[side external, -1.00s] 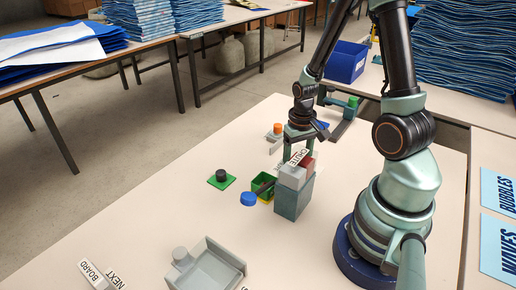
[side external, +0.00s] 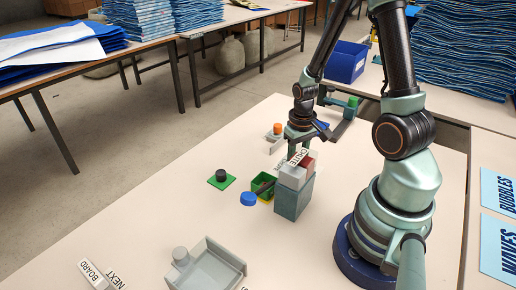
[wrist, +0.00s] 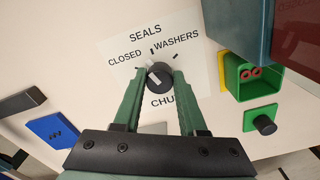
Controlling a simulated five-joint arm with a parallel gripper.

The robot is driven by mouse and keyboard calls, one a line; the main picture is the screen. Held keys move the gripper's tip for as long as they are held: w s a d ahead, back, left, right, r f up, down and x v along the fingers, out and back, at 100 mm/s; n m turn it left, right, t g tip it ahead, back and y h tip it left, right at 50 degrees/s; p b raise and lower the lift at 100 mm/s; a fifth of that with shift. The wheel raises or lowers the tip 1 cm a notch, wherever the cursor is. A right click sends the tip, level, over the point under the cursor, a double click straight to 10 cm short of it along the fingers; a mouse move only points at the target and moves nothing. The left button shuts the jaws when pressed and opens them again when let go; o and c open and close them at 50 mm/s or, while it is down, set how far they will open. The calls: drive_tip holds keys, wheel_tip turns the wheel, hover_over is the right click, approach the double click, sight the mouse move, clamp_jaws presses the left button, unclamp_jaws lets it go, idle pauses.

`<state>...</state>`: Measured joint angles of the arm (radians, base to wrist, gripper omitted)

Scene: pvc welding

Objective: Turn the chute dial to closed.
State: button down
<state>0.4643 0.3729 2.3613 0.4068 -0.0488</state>
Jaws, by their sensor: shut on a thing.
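The chute dial (wrist: 158,75) is a round dark knob with a white mark, on a pale plate (wrist: 203,85) in the wrist view. The plate reads CLOSED at upper left, SEALS at the top and WASHERS at upper right. The white mark slants between upper left and lower right; which end points cannot be told surely. My gripper (wrist: 159,72) has its green fingers on both sides of the knob, shut on it. In the side view my gripper (side external: 300,138) is low behind the grey chute box (side external: 293,198), which hides the dial and fingertips.
Beside the plate stand a green bin (wrist: 250,80) holding red rings and a green pad with a black knob (wrist: 264,124). A blue pad (wrist: 55,131) lies at left.

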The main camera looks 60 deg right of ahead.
drive_tip(key=n, duration=0.4)
drive_tip(key=shift+d, duration=0.1)
drive_tip(key=shift+n, duration=1.8)
drive_tip(key=shift+c, duration=2.3)
unclamp_jaws()
drive_tip(key=shift+r, duration=0.1)
wheel_tip(320, 180, up, 12)
